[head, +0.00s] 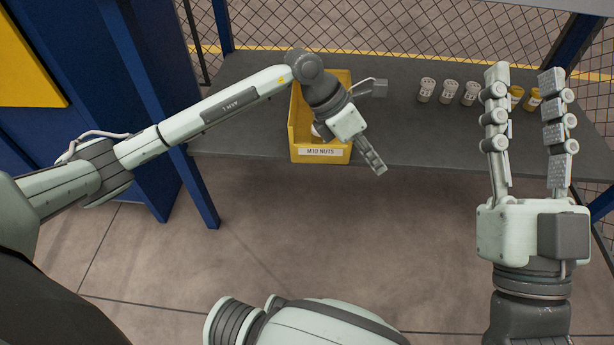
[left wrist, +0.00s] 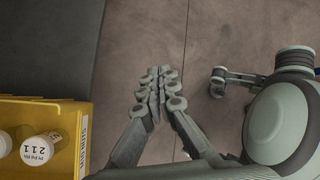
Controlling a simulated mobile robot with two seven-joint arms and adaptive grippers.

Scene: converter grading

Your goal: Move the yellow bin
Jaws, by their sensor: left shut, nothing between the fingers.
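The yellow bin (head: 320,153), labelled "M10 NUTS", stands on the grey table near its front edge in the head view. My left arm passes over it and hides part of its inside. In the left wrist view the bin (left wrist: 68,110) is at the lower left, with white-lidded containers (left wrist: 40,148) in it, one marked "Pt Pd Rh 211". My left gripper (head: 380,170) is shut and empty, just right of the bin's front; it also shows in the left wrist view (left wrist: 158,72). My right gripper (head: 525,75) is open and empty, in front of the table's right part.
On the grey table (head: 240,135), several white containers (head: 448,92) stand right of the bin, and yellow containers (head: 533,100) show behind my right gripper. A wire mesh fence (head: 400,30) runs behind. A blue post (head: 200,185) stands at left. The floor in front is clear.

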